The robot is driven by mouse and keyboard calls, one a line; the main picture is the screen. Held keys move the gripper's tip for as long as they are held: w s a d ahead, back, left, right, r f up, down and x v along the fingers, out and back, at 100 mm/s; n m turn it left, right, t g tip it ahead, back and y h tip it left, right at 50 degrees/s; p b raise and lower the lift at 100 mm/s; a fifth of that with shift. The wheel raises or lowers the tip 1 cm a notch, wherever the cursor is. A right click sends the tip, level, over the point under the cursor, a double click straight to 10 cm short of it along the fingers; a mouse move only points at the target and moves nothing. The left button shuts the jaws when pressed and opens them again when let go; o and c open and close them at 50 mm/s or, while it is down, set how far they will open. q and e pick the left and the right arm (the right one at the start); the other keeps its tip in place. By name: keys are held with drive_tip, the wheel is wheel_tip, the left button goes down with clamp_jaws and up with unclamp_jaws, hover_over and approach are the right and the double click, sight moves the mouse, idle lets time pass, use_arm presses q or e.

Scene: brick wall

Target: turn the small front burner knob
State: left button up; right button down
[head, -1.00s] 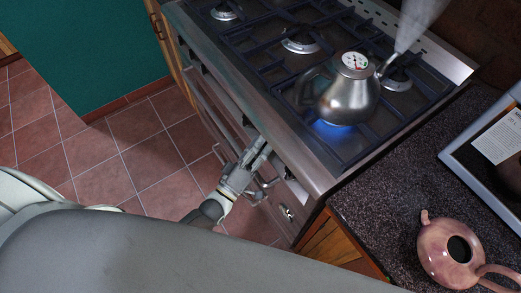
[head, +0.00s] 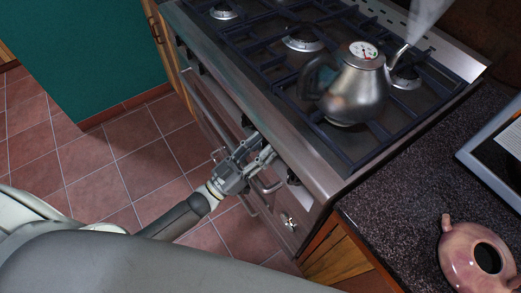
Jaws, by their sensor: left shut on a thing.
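The stove (head: 318,172) has dark knobs on its steel front panel, seen from above. My left gripper (head: 262,146) is at this panel, shut on a front burner knob that its fingers mostly hide. Another dark knob (head: 293,180) shows to the right of the fingers, and one more (head: 246,121) shows just beyond them. A steel kettle (head: 352,90) with a dial on its lid stands on the front right burner, steam at its spout. No flame shows under it. My right gripper is not in view.
An oven handle (head: 208,105) runs along the stove front beside my gripper. A dark speckled counter (head: 400,215) at the right holds a pinkish teapot (head: 470,262) and a framed sheet (head: 490,150). The tiled floor (head: 100,170) at the left is clear.

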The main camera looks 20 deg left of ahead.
use_arm(q)
drive_tip(key=shift+f+m+g+h, duration=0.15)
drive_tip(key=shift+m+g+h, duration=0.15)
drive_tip(key=shift+m, duration=1)
drive_tip(key=o, duration=0.6)
drive_tip(key=shift+o, duration=0.2)
drive_tip(key=v, duration=1.2)
